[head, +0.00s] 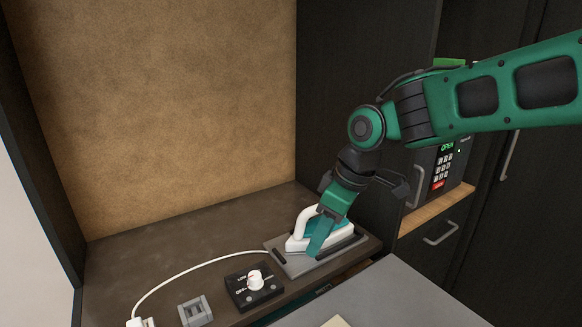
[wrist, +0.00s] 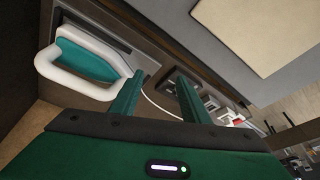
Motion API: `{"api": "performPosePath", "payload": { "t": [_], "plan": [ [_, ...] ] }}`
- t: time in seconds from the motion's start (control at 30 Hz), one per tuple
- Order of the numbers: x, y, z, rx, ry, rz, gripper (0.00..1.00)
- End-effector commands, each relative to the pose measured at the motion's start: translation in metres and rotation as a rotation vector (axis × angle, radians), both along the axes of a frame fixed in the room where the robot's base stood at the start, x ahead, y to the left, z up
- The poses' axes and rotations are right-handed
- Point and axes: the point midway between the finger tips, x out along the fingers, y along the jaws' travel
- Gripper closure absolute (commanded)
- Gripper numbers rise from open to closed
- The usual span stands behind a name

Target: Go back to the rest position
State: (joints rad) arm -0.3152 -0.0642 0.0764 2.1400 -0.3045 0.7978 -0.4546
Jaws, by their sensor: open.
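My gripper (head: 322,236) is just in front of the white and teal iron (head: 303,231) in the head view and covers part of it. The iron rests on a grey plate (head: 297,265) on the dark shelf. In the wrist view the two green fingers of my gripper (wrist: 158,97) are spread apart with nothing between them. The iron's white handle (wrist: 75,88) is to the left of the fingers there. I cannot tell whether a finger touches the iron.
A black box with a white knob (head: 257,287), a grey bracket (head: 195,311) and a white cord (head: 190,268) are left of the plate. A safe with a keypad (head: 447,165) stands at right. A grey surface (head: 390,296) is in front.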

Motion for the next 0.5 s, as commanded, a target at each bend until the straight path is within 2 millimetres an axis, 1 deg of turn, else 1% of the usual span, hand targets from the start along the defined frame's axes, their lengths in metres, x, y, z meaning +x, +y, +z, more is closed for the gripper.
{"api": "performPosePath", "payload": {
  "t": [0.03,0.13,0.17,0.2,0.27,0.3,0.37,0.4,0.47,0.5],
  "plan": [
    [0.001,-0.031,0.0,-0.016,0.009,-0.092,0.58],
    [-0.003,-0.086,-0.003,-0.047,0.037,-0.272,0.58],
    [-0.006,-0.102,-0.004,-0.055,0.045,-0.326,0.58],
    [-0.011,-0.124,-0.006,-0.066,0.059,-0.4,0.58],
    [-0.02,-0.156,-0.008,-0.079,0.077,-0.512,0.58],
    [-0.028,-0.176,-0.01,-0.087,0.093,-0.59,0.58],
    [-0.042,-0.206,-0.013,-0.098,0.114,-0.706,0.58],
    [-0.053,-0.225,-0.014,-0.102,0.13,-0.784,0.58],
    [-0.072,-0.252,-0.018,-0.11,0.154,-0.905,0.58],
    [-0.086,-0.269,-0.02,-0.113,0.173,-0.986,0.58]
  ]
}}
